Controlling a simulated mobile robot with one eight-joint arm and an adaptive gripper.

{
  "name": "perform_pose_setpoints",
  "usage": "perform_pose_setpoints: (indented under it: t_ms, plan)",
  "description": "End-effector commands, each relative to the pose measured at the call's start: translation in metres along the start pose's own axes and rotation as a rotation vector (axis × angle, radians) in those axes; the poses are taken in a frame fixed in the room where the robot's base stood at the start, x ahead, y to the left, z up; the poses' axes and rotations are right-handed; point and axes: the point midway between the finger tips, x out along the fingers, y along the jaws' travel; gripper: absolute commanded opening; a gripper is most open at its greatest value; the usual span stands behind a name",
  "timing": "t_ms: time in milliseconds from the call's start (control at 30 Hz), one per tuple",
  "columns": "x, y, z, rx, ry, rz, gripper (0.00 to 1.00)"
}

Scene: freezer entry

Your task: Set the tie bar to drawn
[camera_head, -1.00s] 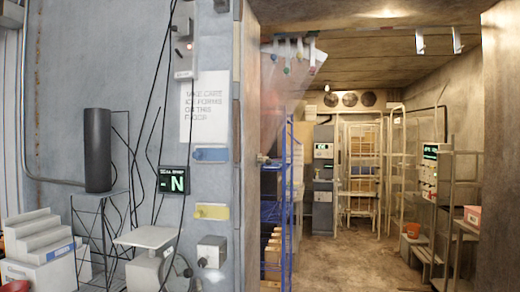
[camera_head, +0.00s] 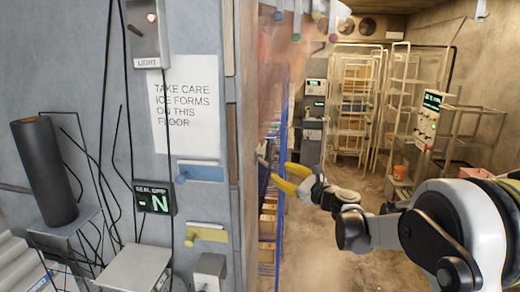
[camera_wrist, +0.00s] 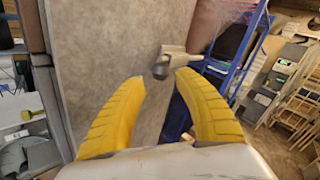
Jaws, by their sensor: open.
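No label names the tie bar, so I cannot tell for certain which part it is. A short pale metal bar with a dark round end (camera_wrist: 174,60) stands out near the right edge of a grey panel in the wrist view. It lies just beyond my fingertips, apparently untouched. It seems to be the small fitting (camera_head: 262,160) at the wall's edge in the head view. My gripper (camera_wrist: 160,80) has its two yellow fingers spread with nothing between them. In the head view my gripper (camera_head: 279,171) is in front of the doorway, just right of that fitting.
A blue plate with a knob (camera_head: 205,173) and a yellow one (camera_head: 210,233) are on the wall at left. A blue rack (camera_head: 283,130) stands just behind my gripper. Shelving (camera_head: 400,100) lines the cold room; its middle floor is clear.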

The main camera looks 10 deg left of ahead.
Motion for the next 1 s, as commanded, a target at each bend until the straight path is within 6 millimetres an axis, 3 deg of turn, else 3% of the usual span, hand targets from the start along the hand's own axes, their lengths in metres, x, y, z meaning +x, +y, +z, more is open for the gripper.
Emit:
perform_pose_setpoints:
  t_ms: [533, 700, 967, 1000]
  plan:
    - [0.092, 0.001, 0.001, -0.001, 0.000, 0.002, 0.38]
    - [0.104, 0.001, 0.000, -0.002, 0.000, 0.001, 0.38]
    - [0.105, 0.001, -0.001, -0.002, 0.000, 0.001, 0.38]
    - [0.105, 0.001, -0.001, -0.002, 0.000, 0.001, 0.31]
